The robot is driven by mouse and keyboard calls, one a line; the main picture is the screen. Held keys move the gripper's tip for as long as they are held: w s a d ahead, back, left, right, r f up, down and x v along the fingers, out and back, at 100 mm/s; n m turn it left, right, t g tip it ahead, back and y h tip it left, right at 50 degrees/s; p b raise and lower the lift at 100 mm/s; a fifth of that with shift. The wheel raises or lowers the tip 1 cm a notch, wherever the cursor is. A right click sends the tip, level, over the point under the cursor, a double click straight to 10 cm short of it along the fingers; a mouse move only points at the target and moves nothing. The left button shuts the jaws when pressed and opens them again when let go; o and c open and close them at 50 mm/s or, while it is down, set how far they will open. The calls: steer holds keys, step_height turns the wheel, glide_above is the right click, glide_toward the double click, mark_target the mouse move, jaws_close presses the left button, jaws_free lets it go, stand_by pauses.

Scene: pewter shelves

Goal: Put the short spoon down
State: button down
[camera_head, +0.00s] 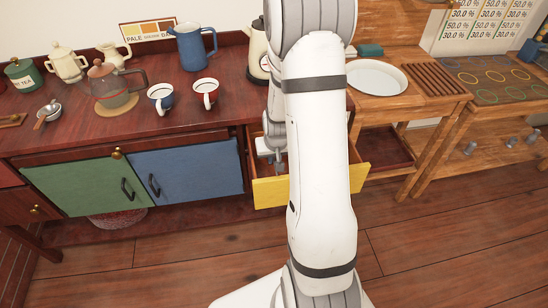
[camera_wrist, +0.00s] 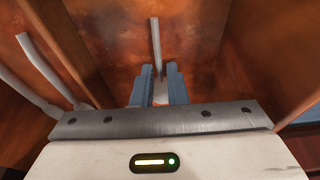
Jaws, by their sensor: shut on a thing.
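The short spoon shows in the wrist view as a thin grey metal handle (camera_wrist: 155,42) running up from between my fingertips. The rest of it is hidden by the fingers. My gripper (camera_wrist: 158,71) is shut on it, inside or just above a wooden drawer compartment. Whether the spoon touches the drawer floor I cannot tell. In the head view my gripper (camera_head: 277,165) is at the open drawer with the yellow front (camera_head: 270,193), partly behind my arm. The spoon cannot be made out there.
A wooden divider (camera_wrist: 72,48) stands left of my gripper, with other grey utensils (camera_wrist: 45,68) beyond it. Another drawer wall (camera_wrist: 222,35) is on the right. The counter (camera_head: 130,130) above holds two mugs, a glass teapot (camera_head: 116,82) and a blue jug (camera_head: 194,46).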

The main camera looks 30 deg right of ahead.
steer(key=shift+f+b, duration=0.25)
steer(key=shift+b, duration=0.1)
steer(key=c, duration=1.4)
jaws_free()
steer(key=shift+c, duration=0.2)
steer(key=shift+r+p, duration=0.6)
steer(key=shift+r, duration=0.05)
steer(key=v, duration=1.2)
steer(key=s+a+r+n, duration=0.3)
steer(key=s+a+r, duration=0.8)
steer(key=s, duration=0.4)
steer(key=shift+s+a+y, duration=0.2)
steer(key=shift+a+y, duration=0.2)
steer(key=shift+a, duration=0.3)
